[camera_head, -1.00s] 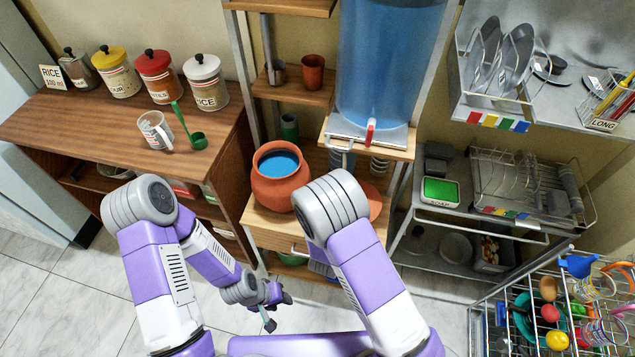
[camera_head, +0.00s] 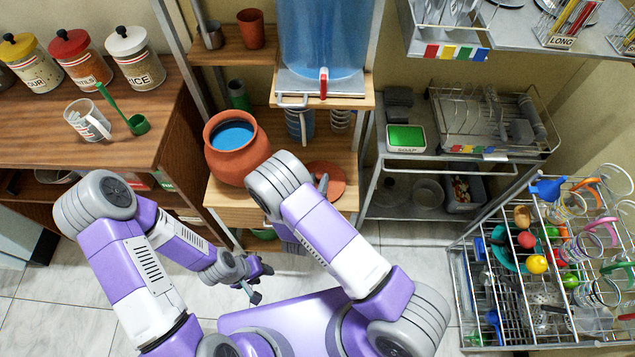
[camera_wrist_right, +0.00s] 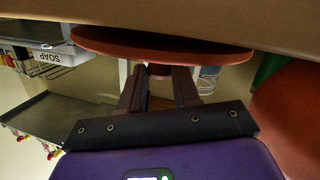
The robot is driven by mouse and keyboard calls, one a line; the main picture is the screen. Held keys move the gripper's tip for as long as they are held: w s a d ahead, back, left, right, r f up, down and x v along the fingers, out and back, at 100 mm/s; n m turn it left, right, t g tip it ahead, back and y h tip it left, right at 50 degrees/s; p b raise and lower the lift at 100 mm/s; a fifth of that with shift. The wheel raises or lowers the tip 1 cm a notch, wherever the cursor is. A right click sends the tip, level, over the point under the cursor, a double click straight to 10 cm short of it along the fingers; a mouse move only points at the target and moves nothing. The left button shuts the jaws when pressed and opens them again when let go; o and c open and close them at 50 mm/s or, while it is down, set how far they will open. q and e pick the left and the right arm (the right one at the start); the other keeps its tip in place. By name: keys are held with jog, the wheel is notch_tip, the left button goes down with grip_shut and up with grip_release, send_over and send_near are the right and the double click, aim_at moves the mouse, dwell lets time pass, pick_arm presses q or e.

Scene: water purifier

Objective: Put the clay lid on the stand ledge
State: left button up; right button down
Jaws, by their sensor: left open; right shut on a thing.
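The clay lid (camera_head: 336,176) is a flat terracotta disc at the right of the wooden stand ledge (camera_head: 237,205), beside the clay pot (camera_head: 236,160). My right gripper (camera_head: 323,184) is at the lid, partly hidden by my right arm. In the right wrist view, the gripper (camera_wrist_right: 158,75) is shut on the knob of the lid (camera_wrist_right: 160,46). The lid lies flat, close along the ledge board (camera_wrist_right: 200,22); I cannot tell if they touch. My left gripper (camera_head: 256,285) is open and empty, low in front of the stand.
The blue water tank (camera_head: 325,35) with a red tap stands on a shelf above the ledge. The pot is open, with blue water inside. A counter with jars is left; a rack with a soap tray (camera_head: 405,138) and a wire dish cart (camera_head: 500,290) are right.

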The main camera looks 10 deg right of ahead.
jog(key=shift+r, duration=0.15)
jog(key=c, duration=0.8)
grip_release()
jog(key=shift+s+a, duration=0.2)
jog(key=p+v, duration=0.3)
jog(key=v, duration=0.8)
jog(key=shift+s, duration=0.25)
